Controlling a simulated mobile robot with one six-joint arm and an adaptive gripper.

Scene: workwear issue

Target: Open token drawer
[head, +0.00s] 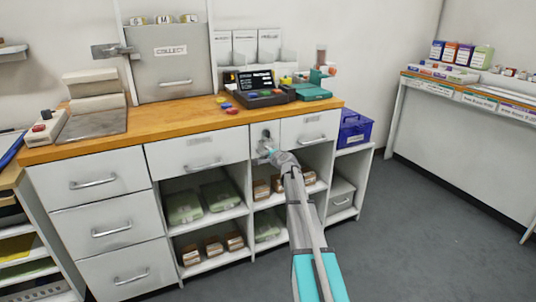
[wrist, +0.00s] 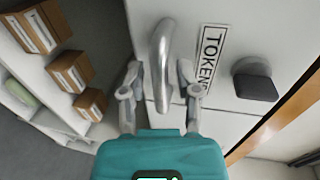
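The token drawer (head: 258,132) is a narrow white front under the wooden counter, between two wider drawers. It looks flush with its neighbours in the head view. In the wrist view its front (wrist: 228,20) carries a label reading "TOKEN" (wrist: 210,57), partly cut by the angle. Its grey bar handle (wrist: 161,50) runs up the picture. My gripper (wrist: 159,77) is open, with one finger on each side of the handle and gaps visible on both sides. In the head view my gripper (head: 265,152) is at this drawer and hides its handle.
A dark square knob (wrist: 255,80) sticks out beside the label. Open shelves with brown boxes (head: 262,189) lie below. The right drawer (head: 305,126) and left drawer (head: 197,155) have handles. A blue bin (head: 354,130) stands right of the counter. The grey floor (head: 420,215) is clear at right.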

